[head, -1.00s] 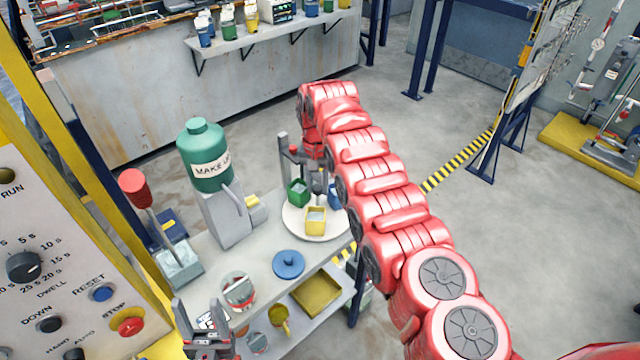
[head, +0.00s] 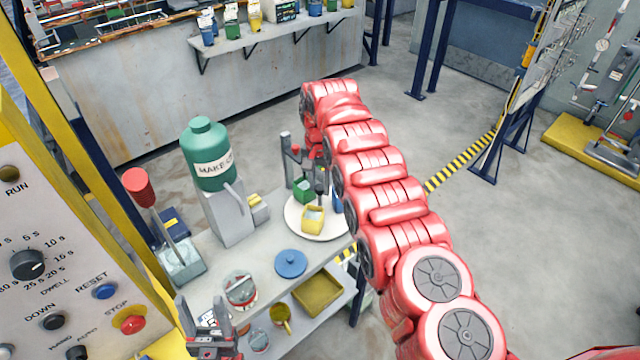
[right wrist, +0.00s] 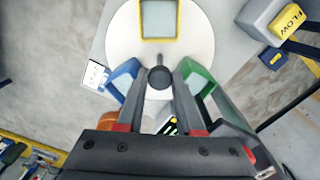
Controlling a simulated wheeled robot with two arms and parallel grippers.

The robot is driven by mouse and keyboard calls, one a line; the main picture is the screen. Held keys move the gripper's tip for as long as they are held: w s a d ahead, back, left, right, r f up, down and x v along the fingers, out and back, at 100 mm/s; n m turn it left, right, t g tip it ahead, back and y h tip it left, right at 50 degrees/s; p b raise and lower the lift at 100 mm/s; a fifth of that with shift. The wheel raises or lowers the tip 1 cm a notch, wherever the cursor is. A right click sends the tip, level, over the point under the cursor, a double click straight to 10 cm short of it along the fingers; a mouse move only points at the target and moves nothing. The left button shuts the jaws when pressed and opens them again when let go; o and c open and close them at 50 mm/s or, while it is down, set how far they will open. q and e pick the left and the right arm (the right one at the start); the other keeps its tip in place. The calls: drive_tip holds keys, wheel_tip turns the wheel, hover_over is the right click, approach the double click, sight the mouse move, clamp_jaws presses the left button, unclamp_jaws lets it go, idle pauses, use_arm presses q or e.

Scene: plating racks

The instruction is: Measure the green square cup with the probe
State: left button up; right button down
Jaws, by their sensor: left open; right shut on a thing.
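The green square cup (head: 302,190) stands on a round white plate (head: 296,230) with a yellow square cup (head: 312,219) and a blue cup (head: 337,203), which my right arm partly hides. The green cup also shows in the right wrist view (right wrist: 201,80), right of my fingertips. My right gripper (right wrist: 158,84) is shut on a dark, round-ended probe (right wrist: 159,76), above the plate between the blue and green cups in that view. Whether the probe touches anything is unclear. My left gripper (head: 206,318) is open and empty at the table's front left.
A green MAKE UP bottle (head: 208,155) on a grey stand is left of the plate. A blue lid (head: 290,263) and a round glass dish (head: 240,290) lie in front. A control panel (head: 50,270) fills the left edge. A grey post stands close behind the green cup.

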idle(0.8)
drive_tip(key=c, duration=0.5)
unclamp_jaws()
drive_tip(key=shift+c, duration=0.2)
drive_tip(key=shift+r, duration=0.1)
drive_tip(key=shift+r, duration=0.25)
wheel_tip(320, 180, up, 2)
drive_tip(key=shift+r, duration=0.15)
wheel_tip(320, 180, up, 14)
drive_tip(key=p, duration=1.4)
drive_tip(key=shift+r+p, duration=0.2)
drive_tip(key=shift+p, duration=0.1)
